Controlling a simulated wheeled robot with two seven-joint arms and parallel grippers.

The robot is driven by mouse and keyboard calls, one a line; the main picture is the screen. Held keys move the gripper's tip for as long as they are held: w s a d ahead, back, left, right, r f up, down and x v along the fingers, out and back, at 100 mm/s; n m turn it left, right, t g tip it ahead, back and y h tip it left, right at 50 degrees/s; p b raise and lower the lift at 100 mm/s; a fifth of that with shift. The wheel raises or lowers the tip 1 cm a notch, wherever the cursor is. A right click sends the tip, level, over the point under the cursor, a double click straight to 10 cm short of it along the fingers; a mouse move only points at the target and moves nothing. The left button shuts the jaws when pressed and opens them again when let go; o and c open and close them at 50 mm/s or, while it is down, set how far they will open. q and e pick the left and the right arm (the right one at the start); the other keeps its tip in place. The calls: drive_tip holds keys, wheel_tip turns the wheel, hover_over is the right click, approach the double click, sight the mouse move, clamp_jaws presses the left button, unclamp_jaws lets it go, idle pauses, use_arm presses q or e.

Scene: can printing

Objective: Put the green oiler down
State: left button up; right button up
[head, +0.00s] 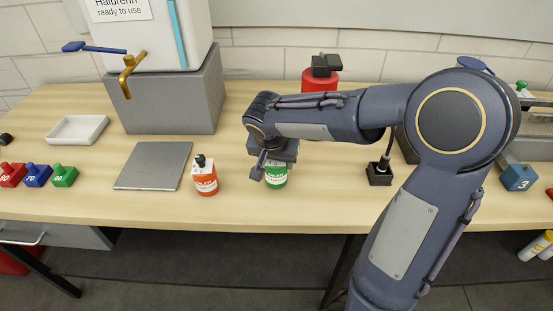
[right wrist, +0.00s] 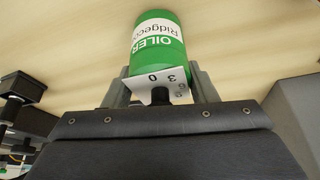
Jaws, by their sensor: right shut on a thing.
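The green oiler (head: 276,176) is a small green bottle with a white label, at the middle of the table in the head view. In the right wrist view the green oiler (right wrist: 158,45) shows its label and a white plate marked with digits by its neck. My right gripper (head: 270,158) is over its top and shut on it; the fingers (right wrist: 160,88) lie on both sides of its neck. The oiler looks upright at the tabletop; I cannot tell whether its base touches. My left gripper is not in view.
An orange bottle (head: 205,178) stands just left of the oiler. A grey plate (head: 153,166) lies further left. A black-based stand (head: 379,174) is to the right. A red container (head: 310,80) stands behind. The table's front edge is close.

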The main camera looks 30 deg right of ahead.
drive_tip(key=shift+f, duration=0.1)
drive_tip(key=o, duration=1.2)
drive_tip(key=shift+r, duration=0.25)
drive_tip(key=v, duration=1.1)
drive_tip(key=s+a+f+n+y, duration=0.1)
drive_tip(key=s+f+n+y, duration=0.1)
drive_tip(key=s, duration=0.4)
drive_tip(key=s+a+f+n+t+y, duration=0.1)
drive_tip(key=s+a+f+n+y, duration=0.1)
drive_tip(key=s, duration=0.4)
drive_tip(key=s+a+f+n+t+y, duration=0.1)
drive_tip(key=s+a+f+n+y, duration=0.1)
drive_tip(key=s, duration=0.4)
drive_tip(key=shift+s+f+n+y, duration=0.2)
drive_tip(key=shift+f+n, duration=0.1)
drive_tip(key=shift+f, duration=0.15)
drive_tip(key=shift+s+f+n+y, duration=0.2)
drive_tip(key=shift+f+n, duration=0.1)
drive_tip(key=shift+f, duration=0.1)
